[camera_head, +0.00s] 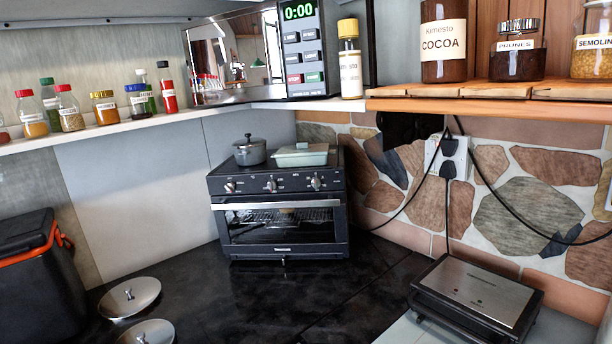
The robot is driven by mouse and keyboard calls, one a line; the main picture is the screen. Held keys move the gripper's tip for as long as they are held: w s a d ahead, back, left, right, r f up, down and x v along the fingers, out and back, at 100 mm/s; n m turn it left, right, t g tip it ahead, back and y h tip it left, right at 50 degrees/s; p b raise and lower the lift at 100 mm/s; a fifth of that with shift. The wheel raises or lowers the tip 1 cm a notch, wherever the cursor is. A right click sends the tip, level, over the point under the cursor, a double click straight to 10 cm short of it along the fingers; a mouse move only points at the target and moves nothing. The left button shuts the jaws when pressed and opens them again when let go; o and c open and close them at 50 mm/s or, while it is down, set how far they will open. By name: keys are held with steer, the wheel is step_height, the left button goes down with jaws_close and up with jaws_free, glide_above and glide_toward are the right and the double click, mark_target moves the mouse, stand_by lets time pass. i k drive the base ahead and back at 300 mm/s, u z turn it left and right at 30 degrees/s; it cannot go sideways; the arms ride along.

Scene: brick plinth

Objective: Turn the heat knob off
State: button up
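A black toaster oven (283,243) stands on the dark counter in the middle of the view, its front facing me. Its front panel carries a left knob (230,187), a middle knob (271,185) and a right knob (316,183), all silver. The labels are too small to read, so I cannot tell which is the heat knob or how each is set. The glass door below is shut, with a rack visible inside. My gripper is not in view.
A grey pot (250,152) and a pale green dish (301,158) sit on the oven. A shelf (200,117) with jars and a microwave (303,50) runs above. Two lids (129,297) lie front left, and a metal-topped appliance (477,290) stands right. Counter before the oven is clear.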

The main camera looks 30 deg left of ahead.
mark_target(272, 185)
steer(key=u, duration=0.3)
steer(key=i, duration=1.2)
steer(key=u, duration=0.75)
